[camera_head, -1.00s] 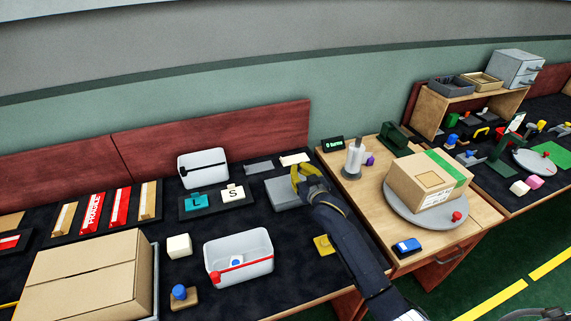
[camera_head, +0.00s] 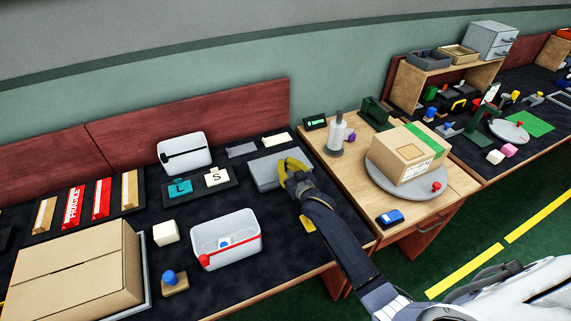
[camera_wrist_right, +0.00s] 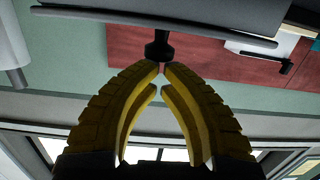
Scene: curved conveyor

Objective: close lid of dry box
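No box is labelled as the dry box, so I cannot tell for certain which it is. A flat grey box (camera_head: 262,173) lies on the dark table, beside my right gripper (camera_head: 293,166). In the right wrist view a grey plate (camera_wrist_right: 200,14) fills the top edge, with a black knob (camera_wrist_right: 160,48) on it. The yellow fingertips of my right gripper (camera_wrist_right: 161,68) come together at this knob and look shut on it. An open white container (camera_head: 240,255) with a red strip and red latch stands at the front. My left gripper is out of view.
A white box with a black band (camera_head: 184,150) stands behind the L and S blocks. A large cardboard box (camera_head: 75,265) fills the left front. A wooden table (camera_head: 345,185) on the right carries a parcel (camera_head: 408,150) on a turntable.

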